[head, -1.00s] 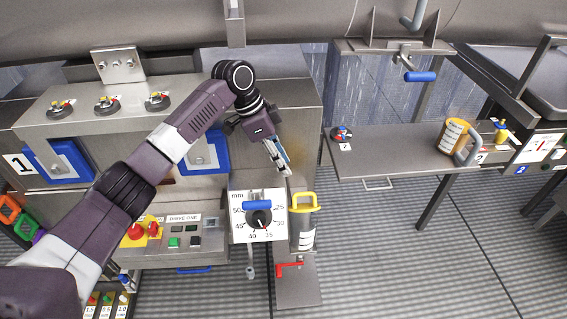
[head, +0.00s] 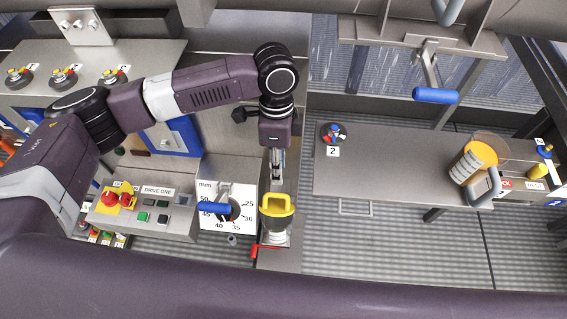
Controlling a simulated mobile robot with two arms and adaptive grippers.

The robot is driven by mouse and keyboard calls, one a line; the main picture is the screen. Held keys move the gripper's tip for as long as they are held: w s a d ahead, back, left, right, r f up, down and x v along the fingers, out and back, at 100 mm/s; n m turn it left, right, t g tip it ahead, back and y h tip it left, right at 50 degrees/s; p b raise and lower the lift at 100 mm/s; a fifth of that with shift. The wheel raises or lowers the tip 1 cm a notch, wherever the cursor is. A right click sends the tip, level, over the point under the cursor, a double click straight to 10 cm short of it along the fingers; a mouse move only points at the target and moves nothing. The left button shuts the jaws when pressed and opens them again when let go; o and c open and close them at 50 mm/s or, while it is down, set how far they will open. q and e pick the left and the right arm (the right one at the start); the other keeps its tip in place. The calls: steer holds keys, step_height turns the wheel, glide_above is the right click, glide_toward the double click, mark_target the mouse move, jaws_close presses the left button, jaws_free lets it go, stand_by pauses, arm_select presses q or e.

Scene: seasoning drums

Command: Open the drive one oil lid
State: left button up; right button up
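The drive one oil lid appears to be the yellow cap with a loop handle (head: 277,205). It sits on top of a small upright cylinder right of the mm dial, and it looks closed. My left gripper (head: 277,178) points down just behind and above the yellow handle in the head view. Its fingers look close together, but their gap is too small to judge. I cannot tell whether they touch the handle. My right gripper is not in view.
The mm dial plate (head: 228,208) with a blue handle stands close left of the lid. The DRIVE ONE panel (head: 150,215) has a red stop button. A red lever (head: 264,250) is below the lid. A bench (head: 390,165) holds a yellow-filled container (head: 472,160) at the right.

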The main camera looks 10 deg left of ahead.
mark_target(277, 194)
arm_select(q)
steer(key=f, duration=0.1)
steer(key=s+f, duration=0.1)
steer(key=f, duration=0.2)
steer(key=shift+s+a, duration=0.25)
steer(key=shift+s, duration=0.1)
step_height(277, 194, down, 2)
steer(key=shift+d+f+p, duration=0.1)
steer(key=shift+f+p, duration=0.1)
steer(key=shift+p, duration=0.15)
steer(key=shift+s+f, duration=0.1)
steer(key=shift+f, duration=0.6)
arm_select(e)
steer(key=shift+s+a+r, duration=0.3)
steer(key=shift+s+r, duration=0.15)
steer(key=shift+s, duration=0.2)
arm_select(q)
steer(key=c, duration=0.7)
jaws_close()
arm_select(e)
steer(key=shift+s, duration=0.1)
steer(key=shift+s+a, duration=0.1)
